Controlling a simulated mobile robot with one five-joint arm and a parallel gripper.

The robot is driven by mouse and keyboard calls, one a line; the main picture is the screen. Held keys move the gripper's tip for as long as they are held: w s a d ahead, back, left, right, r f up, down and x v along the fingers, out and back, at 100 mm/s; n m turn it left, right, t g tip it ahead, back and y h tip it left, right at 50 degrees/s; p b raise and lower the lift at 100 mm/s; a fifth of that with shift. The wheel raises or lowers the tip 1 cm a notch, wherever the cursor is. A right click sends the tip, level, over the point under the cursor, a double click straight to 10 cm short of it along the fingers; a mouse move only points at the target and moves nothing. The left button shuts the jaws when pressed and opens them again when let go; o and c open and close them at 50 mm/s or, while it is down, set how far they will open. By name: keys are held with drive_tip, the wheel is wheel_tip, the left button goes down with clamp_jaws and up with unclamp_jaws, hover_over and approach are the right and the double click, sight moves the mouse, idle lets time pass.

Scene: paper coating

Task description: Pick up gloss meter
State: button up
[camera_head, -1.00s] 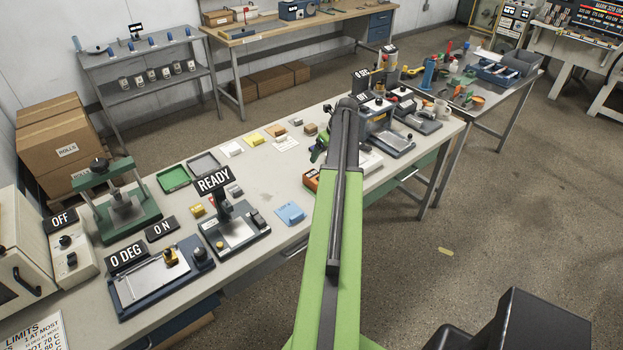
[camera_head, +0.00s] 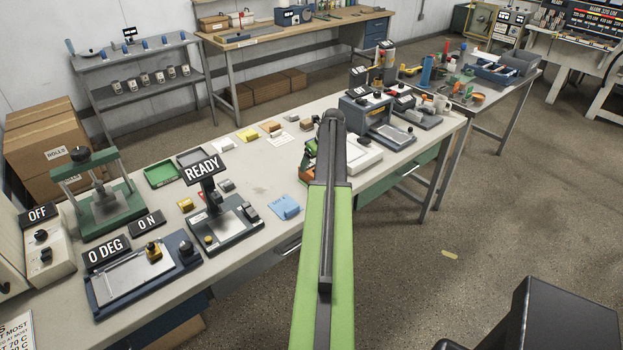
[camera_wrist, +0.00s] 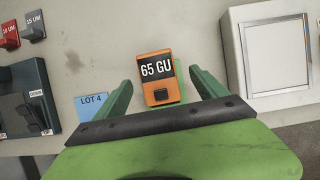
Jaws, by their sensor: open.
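The gloss meter, an orange box with a dark display reading 65 GU (camera_wrist: 156,68), sits on the bench in the wrist view. A thin green edge shows beside its right side. My gripper (camera_wrist: 160,76) is open, with one green finger left of the meter and one right, apart from it. I cannot tell how high the fingers are above the bench. In the head view an orange part of the meter (camera_head: 306,173) shows just left of my arm; my arm and gripper hide the rest.
A blue LOT 4 card (camera_wrist: 91,105) lies left of the meter. A dark device with a lever (camera_wrist: 24,100) is farther left. A pale framed panel (camera_wrist: 277,55) stands close on the right. Small red and grey blocks (camera_wrist: 32,27) lie at upper left. The bench above the meter is bare.

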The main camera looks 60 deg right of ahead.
sight(311, 168)
drive_tip(key=b+x, duration=0.2)
drive_tip(key=x, duration=0.1)
drive_tip(key=b+x, duration=0.2)
drive_tip(key=shift+s+a+f, duration=0.15)
drive_tip(key=shift+s+a, duration=0.1)
drive_tip(key=shift+s, duration=0.05)
drive_tip(key=shift+r, duration=0.2)
clamp_jaws()
drive_tip(key=shift+r+p, duration=0.5)
drive_tip(key=shift+p, duration=0.2)
wheel_tip(311, 168, up, 4)
drive_tip(key=p, duration=0.4)
drive_tip(key=s+d+r+p, duration=0.2)
drive_tip(key=s, duration=0.3)
drive_tip(key=s+d+r+p, duration=0.2)
drive_tip(key=s+d+p, duration=0.1)
drive_tip(key=s, duration=0.2)
drive_tip(key=shift+s+r, duration=0.25)
drive_tip(key=shift+r, duration=0.15)
